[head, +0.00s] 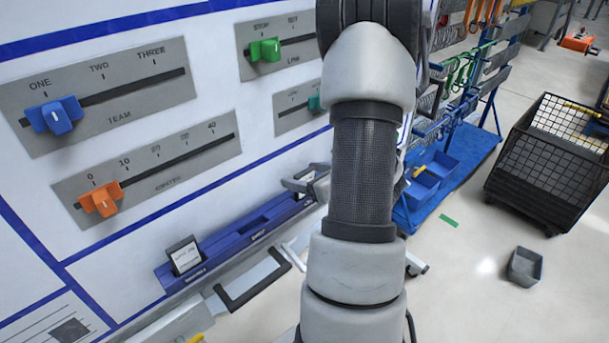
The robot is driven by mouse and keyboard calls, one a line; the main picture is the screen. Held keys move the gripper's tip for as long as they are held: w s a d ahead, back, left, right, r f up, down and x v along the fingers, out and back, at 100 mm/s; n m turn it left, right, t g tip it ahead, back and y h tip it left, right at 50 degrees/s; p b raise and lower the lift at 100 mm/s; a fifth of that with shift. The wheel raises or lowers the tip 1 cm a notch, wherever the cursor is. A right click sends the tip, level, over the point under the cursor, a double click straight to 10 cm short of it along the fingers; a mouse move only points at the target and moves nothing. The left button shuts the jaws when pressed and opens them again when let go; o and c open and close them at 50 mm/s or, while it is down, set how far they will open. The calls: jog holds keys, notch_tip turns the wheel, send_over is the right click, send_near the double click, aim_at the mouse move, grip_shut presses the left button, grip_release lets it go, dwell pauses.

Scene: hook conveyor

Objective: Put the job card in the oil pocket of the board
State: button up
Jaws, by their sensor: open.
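The board (225,85) is a white panel with blue lines on the left of the head view. A blue pocket rail (225,245) runs along its lower part. A small white card with a dark edge (186,256), likely the job card, stands in the rail's left pocket. The pocket labels are too small to read, so I cannot tell which is the oil pocket. My gripper (296,184) shows partly, left of my arm, near the rail's right end and apart from the card. It is open, with no object seen in it; my arm hides the rest.
Sliders with blue (54,117), orange (101,198) and green (264,50) knobs stick out from the board. A black mesh cart (553,160) and a grey bin (525,267) stand on the floor at right. A rack with blue bins (430,178) is behind my arm.

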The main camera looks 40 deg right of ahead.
jog(key=shift+r+p, duration=0.25)
jog(key=shift+p, duration=0.05)
jog(key=v, duration=1.2)
